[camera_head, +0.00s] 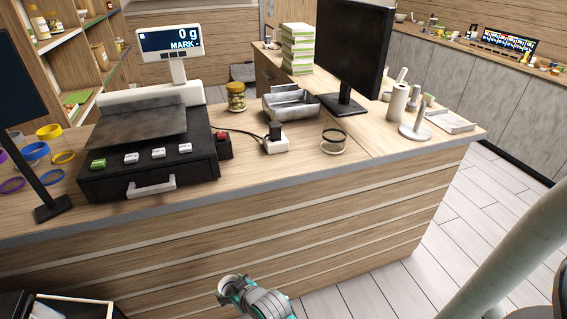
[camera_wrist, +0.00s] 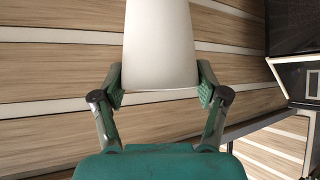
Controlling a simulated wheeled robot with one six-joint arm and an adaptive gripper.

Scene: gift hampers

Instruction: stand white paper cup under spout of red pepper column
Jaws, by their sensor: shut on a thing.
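A white paper cup (camera_wrist: 160,40) is between the two fingers of my gripper (camera_wrist: 160,92) in the wrist view. The fingertips press on its sides, and its far end runs out of the top of the picture. In the head view my gripper (camera_head: 236,288) is at the bottom centre, low in front of the counter's wooden front.
The wooden counter (camera_head: 300,178) carries a scale (camera_head: 140,125) reading 0 g, a jar (camera_head: 236,95), a metal tray (camera_head: 290,103), a monitor (camera_head: 347,50) and a dark-rimmed glass (camera_head: 333,141). A far counter (camera_head: 440,85) stands at the back right. Tiled floor (camera_head: 450,225) is open at right.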

